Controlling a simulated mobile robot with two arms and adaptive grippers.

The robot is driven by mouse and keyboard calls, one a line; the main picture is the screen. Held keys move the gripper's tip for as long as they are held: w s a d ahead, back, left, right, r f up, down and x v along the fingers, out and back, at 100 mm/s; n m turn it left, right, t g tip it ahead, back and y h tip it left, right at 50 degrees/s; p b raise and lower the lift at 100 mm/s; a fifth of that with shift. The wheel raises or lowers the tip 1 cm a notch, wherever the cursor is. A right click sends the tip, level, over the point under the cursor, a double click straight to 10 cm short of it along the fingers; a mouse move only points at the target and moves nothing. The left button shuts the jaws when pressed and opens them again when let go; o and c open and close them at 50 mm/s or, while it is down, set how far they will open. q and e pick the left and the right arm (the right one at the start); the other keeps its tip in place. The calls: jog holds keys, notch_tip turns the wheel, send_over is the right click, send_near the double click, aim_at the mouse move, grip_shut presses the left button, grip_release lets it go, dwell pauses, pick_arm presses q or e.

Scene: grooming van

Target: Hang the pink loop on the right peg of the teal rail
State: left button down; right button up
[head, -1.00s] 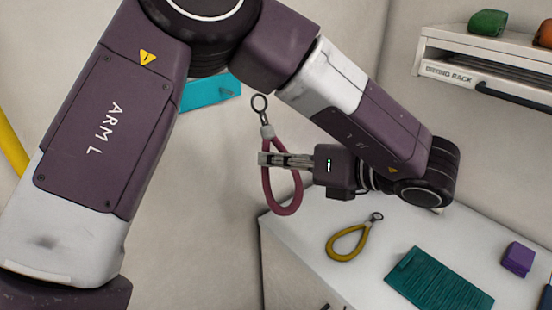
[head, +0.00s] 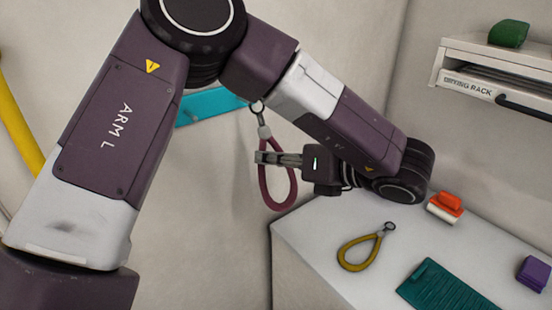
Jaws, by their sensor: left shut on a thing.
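My left gripper (head: 264,158) is shut on the pink loop (head: 280,207), a dark pink strap with a grey collar and a dark metal ring (head: 257,107) at its top. The loop hangs upright from the jaws, ring uppermost. The teal rail (head: 212,105) is on the wall behind my left arm, which covers part of it. In the picture the ring lies by the rail's right end; I cannot tell whether they touch. The right peg does not show clearly. My right gripper is not in view.
A white counter (head: 315,240) holds a yellow loop (head: 352,263), a teal ribbed mat (head: 440,290), an orange-topped brush (head: 445,205) and a purple block (head: 533,273).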

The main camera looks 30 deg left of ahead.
pick_arm(q)
jog(key=shift+w+a+f+p, duration=0.1)
jog(key=shift+w+a+p, duration=0.1)
jog(key=shift+a, duration=0.35)
jog(key=shift+w+a+p, duration=0.1)
jog(key=shift+w+a, duration=0.1)
jog(key=shift+a, duration=0.35)
jog(key=shift+w+a+p, duration=0.1)
jog(key=shift+a+p, duration=0.1)
jog(key=shift+p, duration=0.15)
jog(key=shift+w+a+f, duration=0.1)
jog(key=shift+a+f, duration=0.05)
jog(key=shift+f, duration=0.1)
jog(key=shift+w+a+f+b, duration=0.25)
jog(key=shift+a+b, duration=0.2)
jog(key=shift+b, duration=0.9)
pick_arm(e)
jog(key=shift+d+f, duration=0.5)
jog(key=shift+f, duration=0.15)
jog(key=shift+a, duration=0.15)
